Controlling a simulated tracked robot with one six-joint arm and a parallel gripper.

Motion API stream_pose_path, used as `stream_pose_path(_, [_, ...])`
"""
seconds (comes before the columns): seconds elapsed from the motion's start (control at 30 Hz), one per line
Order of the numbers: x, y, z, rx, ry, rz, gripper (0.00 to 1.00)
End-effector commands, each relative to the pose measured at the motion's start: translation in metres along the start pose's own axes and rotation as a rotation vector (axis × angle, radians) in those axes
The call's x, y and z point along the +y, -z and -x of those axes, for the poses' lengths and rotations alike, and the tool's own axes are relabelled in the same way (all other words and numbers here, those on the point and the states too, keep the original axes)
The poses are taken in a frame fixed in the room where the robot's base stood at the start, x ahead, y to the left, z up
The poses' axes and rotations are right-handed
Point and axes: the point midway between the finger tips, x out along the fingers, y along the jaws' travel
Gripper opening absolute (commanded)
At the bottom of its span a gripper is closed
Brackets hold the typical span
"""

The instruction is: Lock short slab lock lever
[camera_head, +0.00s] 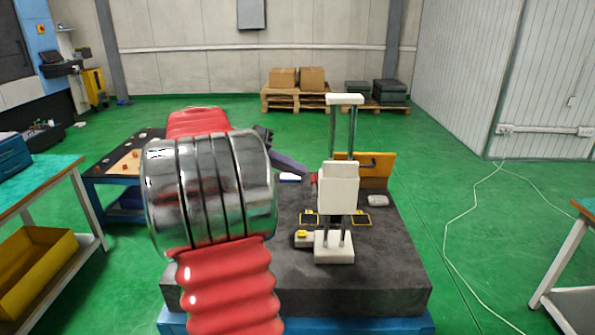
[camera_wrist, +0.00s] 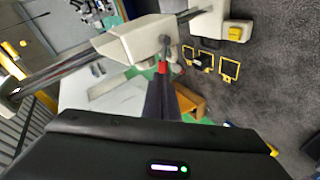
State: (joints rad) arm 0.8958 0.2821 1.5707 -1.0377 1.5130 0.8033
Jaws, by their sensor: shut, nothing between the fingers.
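A white stand with two metal posts (camera_head: 333,130) rises from a dark slab (camera_head: 230,285). A white block (camera_head: 338,188) sits on its posts and also shows in the wrist view (camera_wrist: 135,40). A small red lever (camera_head: 314,179) is at the block's left side; in the wrist view the red part (camera_wrist: 163,67) is right at my fingertips. My gripper (camera_head: 305,172) is shut and empty, its dark fingers (camera_wrist: 163,78) pointing at the lever. I cannot tell whether they touch it. The lever's far end is hidden by the block.
The stand's white base (camera_head: 333,248) has a yellow button (camera_head: 301,234) at its left. Yellow square outlines (camera_head: 362,219) mark the slab. An orange-yellow bracket (camera_head: 378,165) stands behind the block, with a pale object (camera_head: 378,200) at the right. The slab's front right is clear.

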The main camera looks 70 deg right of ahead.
Motion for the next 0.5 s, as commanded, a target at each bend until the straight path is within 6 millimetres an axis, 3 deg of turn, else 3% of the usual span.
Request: stream_pose_path(0.5, [0.002,0.003,0.085,0.006,0.004,0.002,0.00])
